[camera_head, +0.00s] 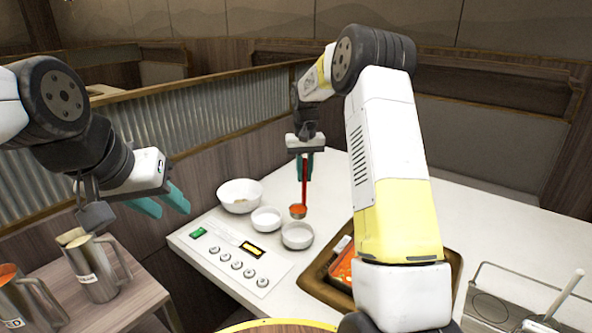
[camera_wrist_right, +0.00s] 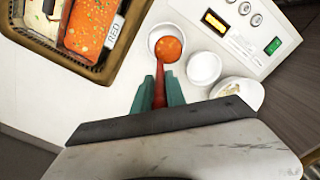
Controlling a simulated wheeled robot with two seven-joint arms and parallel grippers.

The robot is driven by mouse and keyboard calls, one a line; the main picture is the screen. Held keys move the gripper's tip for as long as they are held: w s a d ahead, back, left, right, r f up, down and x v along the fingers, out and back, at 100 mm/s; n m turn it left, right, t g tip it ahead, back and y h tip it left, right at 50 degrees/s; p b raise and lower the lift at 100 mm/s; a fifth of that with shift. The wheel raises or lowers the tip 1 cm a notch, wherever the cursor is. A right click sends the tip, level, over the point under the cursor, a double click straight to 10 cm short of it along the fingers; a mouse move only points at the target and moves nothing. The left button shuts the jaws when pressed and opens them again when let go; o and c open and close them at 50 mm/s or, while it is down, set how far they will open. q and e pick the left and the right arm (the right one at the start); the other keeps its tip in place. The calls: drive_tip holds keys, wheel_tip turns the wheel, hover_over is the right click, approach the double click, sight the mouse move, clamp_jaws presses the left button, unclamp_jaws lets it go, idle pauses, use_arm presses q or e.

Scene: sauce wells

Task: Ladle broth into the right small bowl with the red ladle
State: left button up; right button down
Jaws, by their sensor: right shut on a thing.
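My right gripper (camera_head: 304,166) is shut on the handle of the red ladle (camera_head: 304,188), which hangs nearly upright. The ladle's cup holds orange broth and also shows in the right wrist view (camera_wrist_right: 168,49). In the head view the cup is just beyond the right small bowl (camera_head: 298,237); in the wrist view it overlaps this white bowl (camera_wrist_right: 153,37). The cup's height above the bowl is hard to judge. The bowl's visible inside looks empty. My left gripper (camera_head: 162,203) is open and empty, off the counter near the metal pitchers.
Another small white bowl (camera_head: 266,220) and a larger white bowl (camera_head: 239,187) stand to the left. A button panel (camera_head: 240,257) lies in front. The brown tray (camera_head: 452,277) holds a red broth container (camera_wrist_right: 92,25) labelled RED. Metal pitchers (camera_head: 96,272) stand at lower left.

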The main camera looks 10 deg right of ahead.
drive_tip(key=shift+f, duration=2.05)
drive_tip(key=shift+s+d+r+t+y, duration=0.15)
drive_tip(key=shift+s+t+y, duration=0.2)
drive_tip(key=shift+t, duration=0.45)
drive_tip(key=s+d+f+t+y, duration=0.2)
drive_tip(key=s+f+t+y, duration=0.1)
drive_tip(key=s+t, duration=0.6)
drive_tip(key=shift+s+d+f+t, duration=0.15)
drive_tip(key=shift+d+f+t, duration=0.25)
drive_tip(key=shift+f, duration=0.1)
